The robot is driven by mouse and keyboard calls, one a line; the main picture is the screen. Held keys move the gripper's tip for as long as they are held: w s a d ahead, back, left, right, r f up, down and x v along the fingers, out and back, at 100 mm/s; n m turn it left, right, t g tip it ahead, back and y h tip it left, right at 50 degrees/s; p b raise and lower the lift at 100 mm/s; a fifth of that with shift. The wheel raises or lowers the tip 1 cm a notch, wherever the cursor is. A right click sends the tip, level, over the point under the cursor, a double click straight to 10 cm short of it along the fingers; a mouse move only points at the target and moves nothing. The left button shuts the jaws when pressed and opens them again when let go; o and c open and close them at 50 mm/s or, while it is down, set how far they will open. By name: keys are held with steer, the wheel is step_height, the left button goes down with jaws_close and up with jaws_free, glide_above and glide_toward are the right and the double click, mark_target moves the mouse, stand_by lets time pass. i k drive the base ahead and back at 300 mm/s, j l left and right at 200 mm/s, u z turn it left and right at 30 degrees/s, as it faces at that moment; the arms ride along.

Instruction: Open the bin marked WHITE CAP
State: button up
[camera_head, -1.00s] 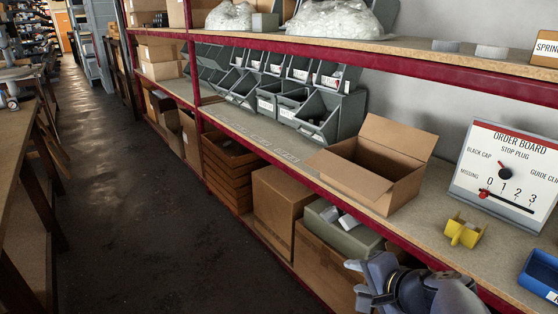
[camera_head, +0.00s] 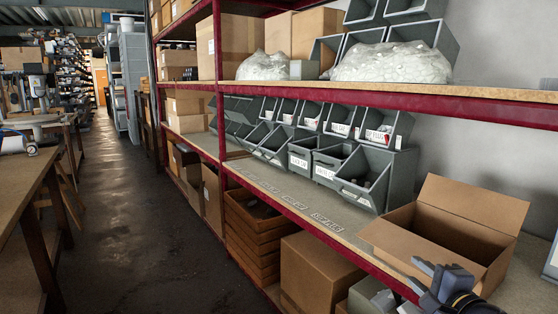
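Two rows of grey bins stand on the middle shelf. Front-row bins with white labels (camera_head: 299,161) and (camera_head: 325,172) sit left of a wide open-fronted bin (camera_head: 366,180). A back-row bin (camera_head: 377,136) has a white label with red lettering and pale and red bits at its mouth. The labels are too small to read surely, so I cannot tell which bin is marked WHITE CAP. My gripper (camera_head: 440,272) is at the lower right, in front of the open cardboard box and apart from the bins. Its fingers are partly cut off and their gap is unclear.
An open cardboard box (camera_head: 440,232) stands right of the bins. The shelf front (camera_head: 290,205) is bare board with lettered strips. The upper shelf (camera_head: 480,92) with its red edge hangs above. The aisle (camera_head: 125,220) is clear.

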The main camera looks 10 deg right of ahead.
mark_target(327, 160)
steer(key=i+j, duration=0.1)
steer(key=i, duration=0.45)
steer(key=i+j, duration=0.1)
steer(key=i, duration=0.5)
steer(key=i+j, duration=0.1)
steer(key=i, duration=0.45)
steer(key=i+j+z, duration=0.15)
steer(key=i+z, duration=0.2)
steer(key=i, duration=0.15)
steer(key=i+j+z, duration=0.35)
steer(key=i, duration=0.15)
steer(key=l, duration=0.1)
